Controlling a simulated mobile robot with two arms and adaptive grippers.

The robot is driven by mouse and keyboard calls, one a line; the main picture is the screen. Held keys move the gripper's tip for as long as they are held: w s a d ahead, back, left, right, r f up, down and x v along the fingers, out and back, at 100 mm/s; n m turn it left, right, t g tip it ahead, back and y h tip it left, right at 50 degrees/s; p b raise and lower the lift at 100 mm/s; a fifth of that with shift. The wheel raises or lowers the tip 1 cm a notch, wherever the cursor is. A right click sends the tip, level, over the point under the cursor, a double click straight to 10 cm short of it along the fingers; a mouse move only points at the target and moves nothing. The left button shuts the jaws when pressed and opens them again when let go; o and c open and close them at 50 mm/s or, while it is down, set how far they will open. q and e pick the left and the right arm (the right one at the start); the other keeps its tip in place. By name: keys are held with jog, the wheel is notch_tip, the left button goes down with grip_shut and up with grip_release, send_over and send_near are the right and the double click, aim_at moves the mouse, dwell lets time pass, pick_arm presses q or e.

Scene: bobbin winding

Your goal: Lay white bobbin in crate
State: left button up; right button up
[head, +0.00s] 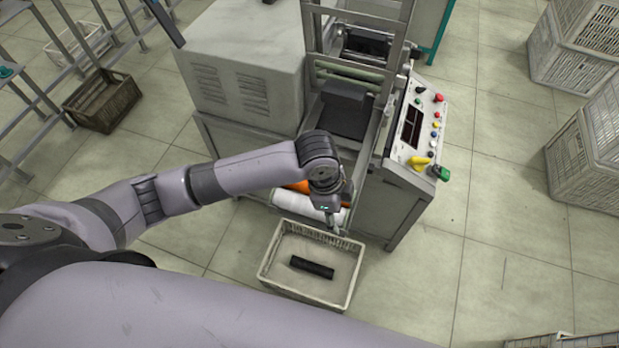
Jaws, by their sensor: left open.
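A white bobbin (300,207) lies on its side at the low front of the winding machine, partly hidden by my left arm and gripper. My left gripper (337,226) is open and points down at the right end of the white bobbin; I cannot tell whether it touches it. A pale crate (274,278) stands on the floor just in front of the machine, below the gripper. A dark bobbin (311,267) lies inside it. My right gripper is out of view.
An orange bobbin (298,186) lies behind the white one, mostly covered by my arm. The machine's control panel (415,125) rises at the right. White crates (585,160) line the right side. A brown crate (103,103) stands at the left. Floor right of the machine is clear.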

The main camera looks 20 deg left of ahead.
pick_arm(q)
jog(key=w+a+m+y, duration=0.1)
jog(key=w+a+y, duration=0.2)
jog(key=w+a, duration=0.45)
jog(key=b, duration=0.8)
send_over(309, 205)
jog(key=shift+g, duration=0.3)
jog(key=f, duration=0.6)
jog(key=shift+w+f, duration=0.3)
jog(key=shift+f, duration=0.05)
jog(key=shift+f, duration=0.1)
jog(key=shift+f+b, duration=0.6)
jog(key=shift+f, duration=0.7)
jog(key=shift+s+f, duration=0.2)
jog(key=shift+f, duration=0.25)
jog(key=shift+w+f+b, duration=0.15)
jog(key=shift+f+b, duration=0.35)
jog(key=shift+f, duration=0.85)
jog(key=shift+c, duration=0.4)
